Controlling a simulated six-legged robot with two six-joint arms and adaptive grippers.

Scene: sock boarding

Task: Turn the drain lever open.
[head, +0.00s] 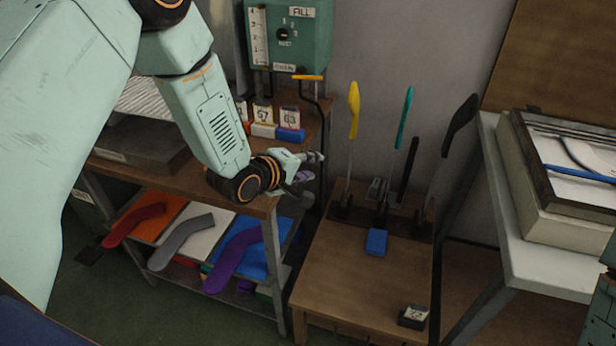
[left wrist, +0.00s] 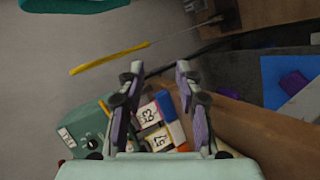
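A green tank (head: 288,35) with a FILL label, a gauge and a dial is on the back wall. A label at its lower edge seems to read DRAIN. Beside that label a short yellow lever handle (head: 308,77) points sideways, above a dark pipe. My left gripper (head: 318,168) is below the lever, near the shelf's right end, apart from it. In the left wrist view the gripper (left wrist: 160,67) is open, with nothing between its fingertips. My right gripper is out of view.
Numbered blocks (head: 264,118) stand on the shelf behind my left gripper. Upright yellow (head: 353,110), teal (head: 404,115) and black (head: 460,122) paddles stand at the back of a wooden stand (head: 350,272). Socks (head: 235,258) lie on the lower shelf. A pale table (head: 540,262) is at right.

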